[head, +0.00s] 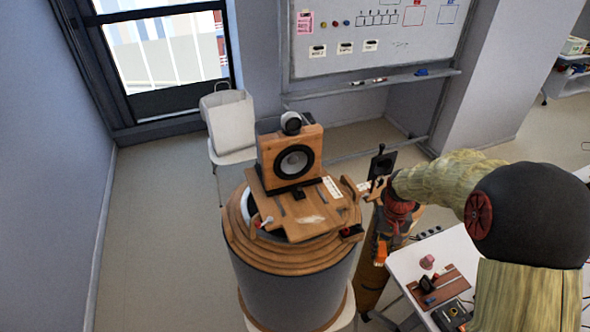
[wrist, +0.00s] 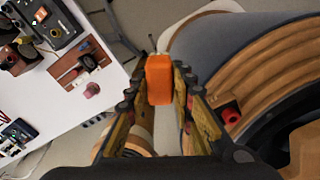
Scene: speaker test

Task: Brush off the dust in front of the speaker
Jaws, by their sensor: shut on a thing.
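The speaker (head: 293,160) is a wooden box with a dark round cone and a dome on top. It stands upright at the back of a wooden board (head: 270,208) on a round drum-like stand. A pale smudge (head: 312,219), which looks like the dust, lies on the board in front of it. My gripper (head: 384,238) hangs to the right of the stand, below board level. In the wrist view my gripper (wrist: 160,82) is shut on an orange block-shaped thing (wrist: 160,70), which may be the brush's handle; no bristles show. The orange end (head: 381,253) also shows in the head view.
The drum stand (head: 290,285) has stepped wooden rings and is close to my gripper's side. A white table (head: 405,262) with small devices and a brown board stands at the lower right. Floor at left is clear.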

